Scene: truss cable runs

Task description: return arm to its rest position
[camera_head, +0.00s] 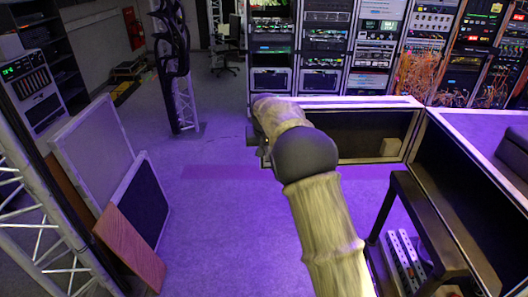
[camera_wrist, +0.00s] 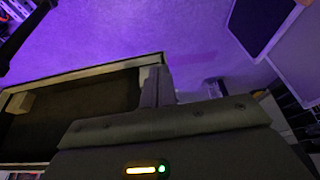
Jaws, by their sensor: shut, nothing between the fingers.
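My arm reaches up from the bottom of the head view, in a pale wrapped cover with a dark joint, and is raised over the floor. My gripper (camera_wrist: 158,86) shows in the wrist view as grey fingers close together above its dark body. It is shut and holds nothing. In the head view the fingers are hidden or too small to make out at the far end of the arm.
An open dark case (camera_head: 345,103) with a pale rim stands behind and right of my arm. Panels (camera_head: 95,150) and a white truss (camera_head: 40,215) stand at left. Equipment racks (camera_head: 325,45) line the back. The purple-lit floor (camera_head: 215,215) left of my arm is clear.

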